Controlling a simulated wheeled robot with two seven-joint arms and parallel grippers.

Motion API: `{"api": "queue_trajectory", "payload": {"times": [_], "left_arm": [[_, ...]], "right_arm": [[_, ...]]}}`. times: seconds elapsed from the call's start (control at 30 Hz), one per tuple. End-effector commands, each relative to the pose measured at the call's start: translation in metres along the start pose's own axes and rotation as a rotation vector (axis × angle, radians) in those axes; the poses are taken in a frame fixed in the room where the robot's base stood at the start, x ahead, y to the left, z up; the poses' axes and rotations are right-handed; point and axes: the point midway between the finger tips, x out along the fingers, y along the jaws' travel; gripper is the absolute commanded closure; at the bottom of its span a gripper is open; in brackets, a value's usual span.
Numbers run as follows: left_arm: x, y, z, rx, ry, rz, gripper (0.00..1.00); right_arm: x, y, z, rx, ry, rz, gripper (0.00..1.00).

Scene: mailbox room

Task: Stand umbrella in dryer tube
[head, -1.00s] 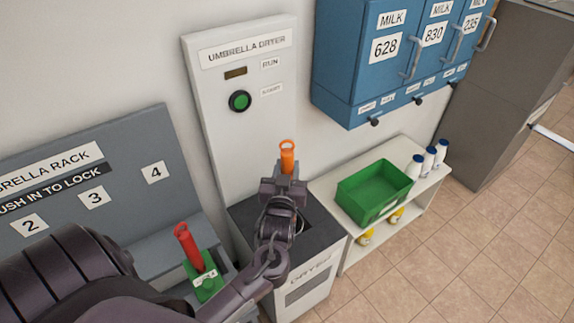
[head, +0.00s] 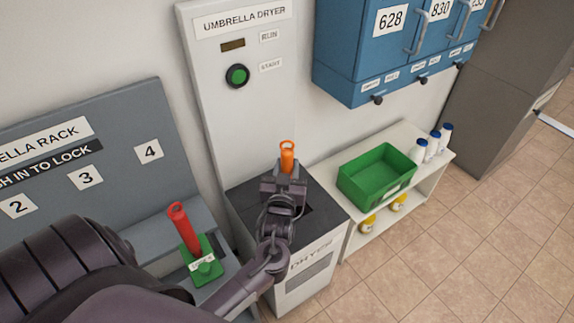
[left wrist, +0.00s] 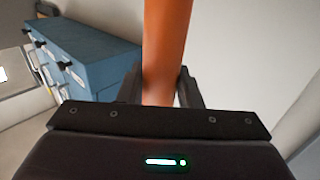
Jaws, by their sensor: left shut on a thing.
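My left gripper (head: 285,178) is shut on an orange umbrella (head: 287,156), whose looped handle sticks up above the jaws. The orange shaft (left wrist: 165,60) stands between the two fingers in the left wrist view. The gripper is over the top of the umbrella dryer (head: 240,203), a white unit with a dark top and a tall back panel. A dark opening (head: 303,212) shows partly in that top beside my gripper. My gripper and arm hide the umbrella's lower part, so I cannot tell how deep it is in the tube. My right gripper is not in view.
A red umbrella (head: 184,229) stands in a green holder (head: 203,270) at the grey umbrella rack (head: 120,130). A green bin (head: 375,172) and white bottles stand on a white shelf right of the dryer. The tiled floor at right is clear.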

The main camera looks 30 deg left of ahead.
Motion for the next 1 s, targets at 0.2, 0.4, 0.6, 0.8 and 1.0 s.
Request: {"api": "queue_trajectory", "payload": {"times": [0.2,0.4,0.6,0.8,1.0], "left_arm": [[0.0004,0.0001,0.0047,-0.001,0.003,0.0,1.0],[0.0004,0.0001,0.0045,-0.001,0.003,0.0,1.0],[0.0003,0.0001,0.0047,-0.001,0.003,0.0,0.51],[0.0002,0.0001,0.0053,0.0,0.002,0.0,0.43],[-0.0046,0.0003,0.0068,0.0,-0.002,0.001,0.43]], "right_arm": [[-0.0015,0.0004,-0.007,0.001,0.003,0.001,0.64],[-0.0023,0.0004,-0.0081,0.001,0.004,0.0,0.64],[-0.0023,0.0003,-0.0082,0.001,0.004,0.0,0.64],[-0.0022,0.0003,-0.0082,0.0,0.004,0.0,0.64],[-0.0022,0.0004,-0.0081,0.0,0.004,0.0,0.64]]}}
